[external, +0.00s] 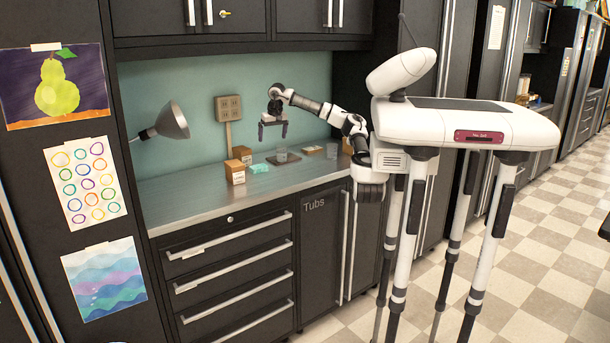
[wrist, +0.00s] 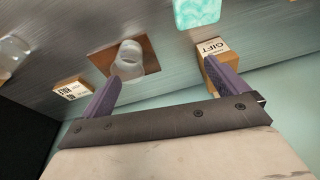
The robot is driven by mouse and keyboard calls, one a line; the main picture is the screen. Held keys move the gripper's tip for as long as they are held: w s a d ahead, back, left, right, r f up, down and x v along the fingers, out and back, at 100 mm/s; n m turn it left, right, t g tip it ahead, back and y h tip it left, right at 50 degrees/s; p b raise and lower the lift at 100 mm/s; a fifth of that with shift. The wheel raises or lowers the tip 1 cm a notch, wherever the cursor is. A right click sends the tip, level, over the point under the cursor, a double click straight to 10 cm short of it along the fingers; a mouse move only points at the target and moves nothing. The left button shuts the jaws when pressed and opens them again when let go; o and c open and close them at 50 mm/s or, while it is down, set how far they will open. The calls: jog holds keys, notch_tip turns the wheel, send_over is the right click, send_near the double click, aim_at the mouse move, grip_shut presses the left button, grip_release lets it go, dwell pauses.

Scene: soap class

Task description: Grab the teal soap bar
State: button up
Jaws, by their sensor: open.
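The teal soap bar (external: 259,168) lies on the metal counter, between a small box and a clear glass. In the wrist view the soap bar (wrist: 197,12) is a mottled teal block cut off by the top edge. My gripper (external: 273,138) hangs above the counter in the external view, fingers down, open and empty, clear of the soap. In the wrist view my gripper (wrist: 160,75) shows its two purple fingers wide apart, with the soap beyond them and toward the right finger.
A clear glass (wrist: 128,62) stands on a brown square. A box marked GIFT (wrist: 212,46) is beside the soap, partly behind the right finger. Another box (wrist: 72,92) is at left. A lamp (external: 170,124) is on the counter's left. The front counter (external: 205,208) is bare.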

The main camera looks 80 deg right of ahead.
jog(key=g+y+p, duration=0.2)
jog(key=p, duration=0.2)
send_over(259, 166)
jog(key=f, duration=0.6)
jog(key=shift+s+a+f, duration=0.15)
jog(key=shift+a+f, duration=0.1)
jog(key=shift+w+f+p, duration=0.2)
jog(key=shift+f+p, duration=1.25)
jog(key=shift+f, duration=1.75)
jog(key=c, duration=1.1)
jog(key=shift+d, duration=0.1)
jog(key=shift+r, duration=0.1)
